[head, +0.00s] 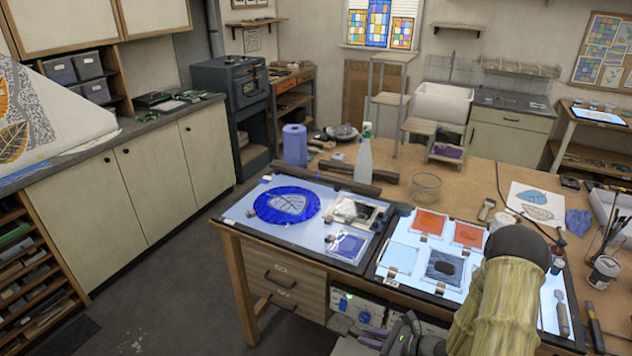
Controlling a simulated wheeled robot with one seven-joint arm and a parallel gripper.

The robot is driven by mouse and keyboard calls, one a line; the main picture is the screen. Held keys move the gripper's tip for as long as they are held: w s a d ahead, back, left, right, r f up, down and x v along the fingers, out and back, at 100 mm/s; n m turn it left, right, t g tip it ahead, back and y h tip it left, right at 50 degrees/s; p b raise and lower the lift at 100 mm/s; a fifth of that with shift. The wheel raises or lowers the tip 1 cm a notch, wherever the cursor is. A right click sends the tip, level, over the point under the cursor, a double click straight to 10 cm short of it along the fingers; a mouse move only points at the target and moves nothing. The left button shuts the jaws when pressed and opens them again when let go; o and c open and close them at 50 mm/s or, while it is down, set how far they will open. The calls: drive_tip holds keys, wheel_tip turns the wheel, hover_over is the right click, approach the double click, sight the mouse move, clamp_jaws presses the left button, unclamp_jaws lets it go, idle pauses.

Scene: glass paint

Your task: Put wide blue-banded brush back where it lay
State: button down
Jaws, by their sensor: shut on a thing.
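My gripper (374,336) is low at the bottom of the head view, in front of the workbench's front edge and below its top. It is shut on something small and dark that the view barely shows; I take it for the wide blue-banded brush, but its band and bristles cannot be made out. My sleeved forearm hides part of the bench's right side. A flat brush or tool (562,314) lies on the lit panel to the right of my arm.
The workbench (480,182) carries a blue glass disc (287,204), glass squares on a light panel (402,257), a spray bottle (364,155), a clear glass bowl (426,187) and a paint jar (603,272). Open floor lies left of the bench.

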drive_tip(key=shift+s+d+f+m+t, duration=0.1)
drive_tip(key=shift+d+f+m+t, duration=0.2)
drive_tip(key=shift+d+f, duration=0.25)
drive_tip(key=shift+r, duration=0.1)
drive_tip(key=w+r+h+p, duration=0.1)
drive_tip(key=w+r+p, duration=0.6)
drive_tip(key=w, duration=0.1)
drive_tip(key=shift+r+m+t+p, duration=0.3)
drive_tip(key=shift+m+t, duration=0.1)
drive_tip(key=shift+a, duration=0.1)
